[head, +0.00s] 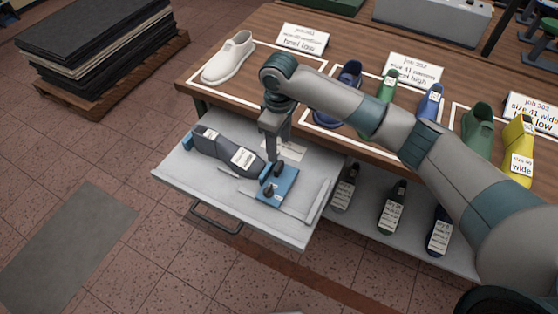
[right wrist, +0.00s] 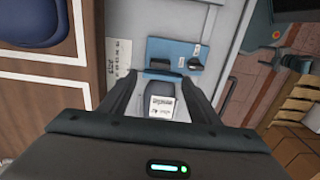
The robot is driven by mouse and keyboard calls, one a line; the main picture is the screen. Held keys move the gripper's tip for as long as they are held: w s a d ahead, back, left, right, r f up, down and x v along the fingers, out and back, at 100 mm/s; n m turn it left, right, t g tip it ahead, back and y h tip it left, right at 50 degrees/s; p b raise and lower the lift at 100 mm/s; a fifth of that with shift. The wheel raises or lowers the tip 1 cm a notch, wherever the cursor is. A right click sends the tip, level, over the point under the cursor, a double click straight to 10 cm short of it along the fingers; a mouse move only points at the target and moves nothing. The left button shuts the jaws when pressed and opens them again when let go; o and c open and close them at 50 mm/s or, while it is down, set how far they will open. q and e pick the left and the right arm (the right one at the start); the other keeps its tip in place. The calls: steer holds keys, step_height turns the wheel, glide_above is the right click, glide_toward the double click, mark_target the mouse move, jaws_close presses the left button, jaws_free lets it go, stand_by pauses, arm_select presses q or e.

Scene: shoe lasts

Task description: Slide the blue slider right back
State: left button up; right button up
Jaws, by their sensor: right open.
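The blue slider (head: 283,187) sits in the open grey drawer (head: 180,188), at the right end of a dark grey shoe last (head: 215,145). It carries a dark handle-like piece, and it also shows in the right wrist view (right wrist: 160,50). My right gripper (head: 271,158) is low over the drawer, by the slider's edge at the end of the last. In the right wrist view its two fingers (right wrist: 160,80) are apart, with the labelled end of the last between and below them. Whether a finger touches the slider is unclear. My left gripper is not in view.
A pale rail (head: 320,201) runs along the drawer's right side. The wooden table (head: 262,25) behind holds a white last (head: 229,60) and several coloured ones with cards. Several dark lasts stand on a shelf (head: 415,235) to the right. My right arm crosses above them.

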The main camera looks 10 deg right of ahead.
mark_target(280, 165)
step_height(280, 165, down, 8)
steer(key=shift+f+p, duration=0.15)
steer(key=shift+p, duration=0.7)
steer(key=shift+f, duration=0.7)
steer(key=c, duration=1.4)
jaws_close()
